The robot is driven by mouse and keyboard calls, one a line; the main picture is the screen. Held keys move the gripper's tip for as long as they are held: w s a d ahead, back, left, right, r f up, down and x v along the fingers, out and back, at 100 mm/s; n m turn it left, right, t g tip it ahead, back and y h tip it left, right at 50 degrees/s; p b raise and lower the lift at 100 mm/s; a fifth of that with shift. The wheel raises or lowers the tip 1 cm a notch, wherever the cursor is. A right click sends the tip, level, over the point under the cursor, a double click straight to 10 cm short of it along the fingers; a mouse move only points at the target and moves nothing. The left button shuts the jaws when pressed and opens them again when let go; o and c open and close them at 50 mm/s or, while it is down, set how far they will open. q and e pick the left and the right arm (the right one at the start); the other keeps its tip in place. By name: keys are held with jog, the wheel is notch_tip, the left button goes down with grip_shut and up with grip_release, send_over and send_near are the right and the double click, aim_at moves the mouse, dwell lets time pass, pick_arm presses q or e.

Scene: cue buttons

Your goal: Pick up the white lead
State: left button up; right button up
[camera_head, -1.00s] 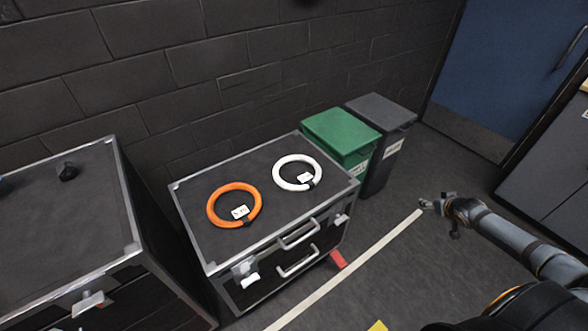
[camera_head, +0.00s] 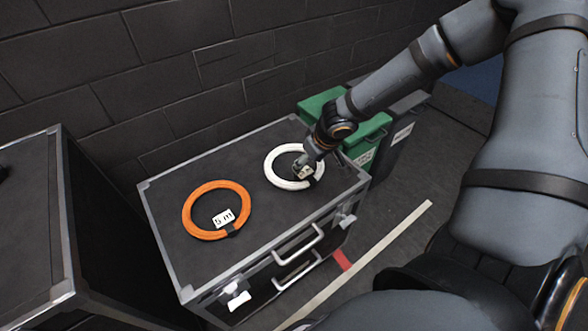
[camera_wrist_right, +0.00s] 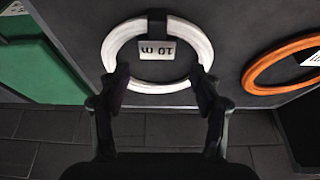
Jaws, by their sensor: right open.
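The white lead (camera_head: 270,172) is a coiled ring lying flat on top of a black flight case (camera_head: 160,217). Its tag reads 10 m in the right wrist view, where the white lead (camera_wrist_right: 111,45) is seen whole. My right gripper (camera_head: 303,168) is over the coil in the head view, hiding part of its right side. In the right wrist view my right gripper (camera_wrist_right: 161,82) is open, its fingers apart on either side of the ring's near part. I cannot tell whether they touch it. My left gripper is not in view.
An orange lead (camera_head: 190,208) tagged 5 m lies on the same case, left of the white one. Green (camera_head: 318,103) and grey (camera_head: 408,108) bins stand behind the case to the right. Another case (camera_head: 30,220) is at the left. A brick wall rises behind.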

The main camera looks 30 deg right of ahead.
aim_at(303, 170)
jog(key=shift+x, duration=1)
jog(key=shift+w+f, duration=0.1)
jog(key=shift+w, duration=0.1)
jog(key=shift+d+f+b, duration=0.1)
jog(key=shift+f+b, duration=0.15)
jog(key=shift+b, duration=0.1)
jog(key=b+x, duration=0.1)
jog(key=x, duration=0.3)
jog(key=shift+w+f+b, duration=0.1)
jog(key=shift+w+b, duration=0.2)
jog(key=shift+b, duration=0.1)
jog(key=shift+w+f, duration=0.1)
jog(key=shift+f, duration=0.05)
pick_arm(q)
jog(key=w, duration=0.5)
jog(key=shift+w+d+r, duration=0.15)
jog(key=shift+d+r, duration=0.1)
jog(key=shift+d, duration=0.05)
pick_arm(e)
jog(key=shift+c, duration=0.5)
jog(key=shift+d, duration=0.1)
grip_shut()
